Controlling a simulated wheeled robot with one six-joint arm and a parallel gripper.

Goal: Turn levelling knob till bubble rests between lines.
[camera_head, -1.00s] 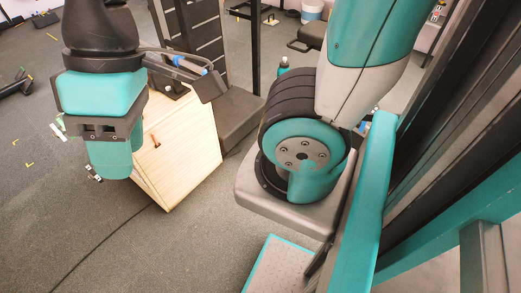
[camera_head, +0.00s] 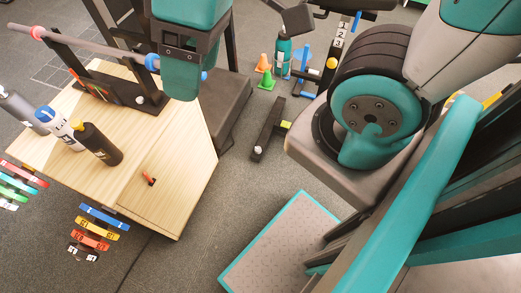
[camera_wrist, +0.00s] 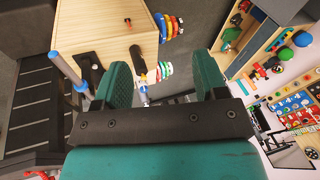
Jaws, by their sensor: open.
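I cannot make out a levelling knob, a bubble or its lines in either view. A black stand (camera_head: 148,99) on the wooden box (camera_head: 190,200) carries a grey bar (camera_head: 98,47) with red and blue collars. A small red-and-black fitting (camera_head: 150,179) is on the box; it also shows in the wrist view (camera_wrist: 127,21). My gripper (camera_head: 181,92) is above the far right part of the box in the head view. In the wrist view my gripper (camera_wrist: 164,82) is open, its teal fingers apart and nothing held between them.
Several bottles, one black (camera_head: 98,145) and one white (camera_head: 58,128), stand on the box. Coloured pieces (camera_head: 95,232) show beside the box. Grey floor (camera_head: 190,265) in front is clear.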

